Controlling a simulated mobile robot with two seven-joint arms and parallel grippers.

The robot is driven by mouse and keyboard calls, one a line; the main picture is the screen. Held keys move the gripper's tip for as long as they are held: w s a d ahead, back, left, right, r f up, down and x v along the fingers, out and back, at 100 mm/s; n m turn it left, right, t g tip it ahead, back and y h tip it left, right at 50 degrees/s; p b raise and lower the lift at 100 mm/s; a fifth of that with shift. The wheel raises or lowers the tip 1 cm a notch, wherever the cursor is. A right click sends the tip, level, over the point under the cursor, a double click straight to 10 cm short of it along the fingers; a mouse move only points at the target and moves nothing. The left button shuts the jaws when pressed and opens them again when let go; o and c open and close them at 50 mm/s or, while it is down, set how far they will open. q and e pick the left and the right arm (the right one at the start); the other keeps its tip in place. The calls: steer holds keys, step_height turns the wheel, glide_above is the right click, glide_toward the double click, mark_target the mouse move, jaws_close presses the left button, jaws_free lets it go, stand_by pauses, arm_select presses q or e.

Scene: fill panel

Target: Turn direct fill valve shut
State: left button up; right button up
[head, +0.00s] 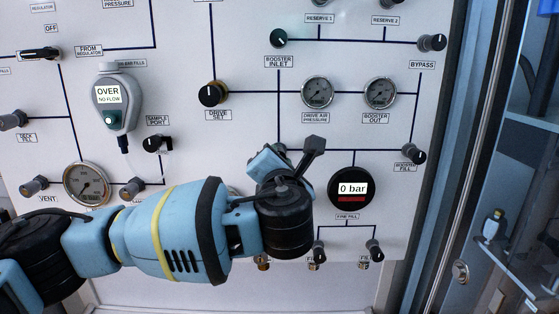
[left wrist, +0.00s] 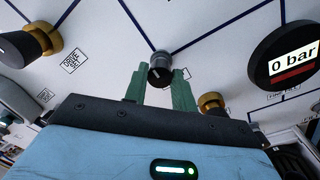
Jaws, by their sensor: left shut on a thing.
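A black valve knob (left wrist: 160,74) on a grey stem stands out from the white panel in the left wrist view. My left gripper (left wrist: 160,88) has its two green fingers on either side of this knob and is shut on it. In the head view my left arm (head: 170,230) reaches across the panel, and its wrist and gripper cover most of the knob and its label. I cannot read the knob's name or its exact turn. My right gripper is in neither view.
A round digital gauge (head: 351,189) reading 0 bar sits just right of my wrist. The drive set knob (head: 213,94), drive air pressure gauge (head: 317,92), booster out gauge (head: 380,93) and booster fill knob (head: 413,155) surround it. A door frame (head: 465,150) stands at the right.

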arm_select(q)
steer(key=shift+f, duration=0.15)
steer(key=o, duration=1)
steer(key=s, duration=0.7)
steer(key=shift+s+d, duration=0.15)
steer(key=shift+s, duration=0.25)
steer(key=shift+f, duration=0.1)
